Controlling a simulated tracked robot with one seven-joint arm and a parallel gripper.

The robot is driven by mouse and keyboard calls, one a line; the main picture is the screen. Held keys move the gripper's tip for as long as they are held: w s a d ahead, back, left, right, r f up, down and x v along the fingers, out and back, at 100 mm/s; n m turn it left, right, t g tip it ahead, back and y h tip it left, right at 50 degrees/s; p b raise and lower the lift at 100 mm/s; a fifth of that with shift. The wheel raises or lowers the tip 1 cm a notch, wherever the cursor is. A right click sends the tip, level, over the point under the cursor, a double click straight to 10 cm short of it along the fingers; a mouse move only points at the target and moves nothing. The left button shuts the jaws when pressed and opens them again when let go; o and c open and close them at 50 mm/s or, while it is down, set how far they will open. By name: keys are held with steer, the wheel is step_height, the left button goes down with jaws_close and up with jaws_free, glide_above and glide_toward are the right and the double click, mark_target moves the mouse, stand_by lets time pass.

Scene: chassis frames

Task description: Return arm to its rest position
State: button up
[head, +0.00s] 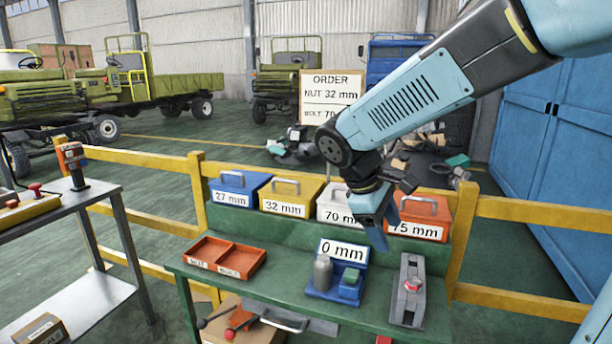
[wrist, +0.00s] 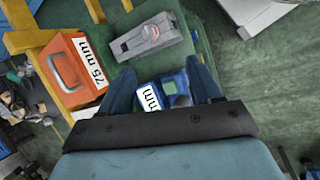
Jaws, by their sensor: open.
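My gripper (head: 378,222) hangs from the arm above the green bench, in front of the labelled boxes. In the wrist view its two blue fingers (wrist: 162,82) are spread apart with nothing between them. Beyond and below the fingers is the blue measuring device (head: 336,272) with its "0 mm" display, partly hidden by the gripper in the wrist view. The arm is bent, reaching in from the upper right in the head view.
On the bench are an orange two-part tray (head: 225,257) and a grey device with a red button (head: 409,289). Behind stand the 27 mm (head: 238,188), 32 mm (head: 290,194), 70 mm and 75 mm (head: 418,215) boxes. A yellow rail (head: 540,213) runs behind. A side table (head: 70,215) is at left.

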steer(key=s+d+r+m+t+y, duration=0.4)
steer(key=s+d+m, duration=0.4)
steer(key=s+m, duration=0.2)
steer(key=shift+s+r+m+t+y, duration=0.35)
steer(key=shift+s+r+y, duration=0.2)
steer(key=shift+s, duration=0.25)
stand_by(0.9)
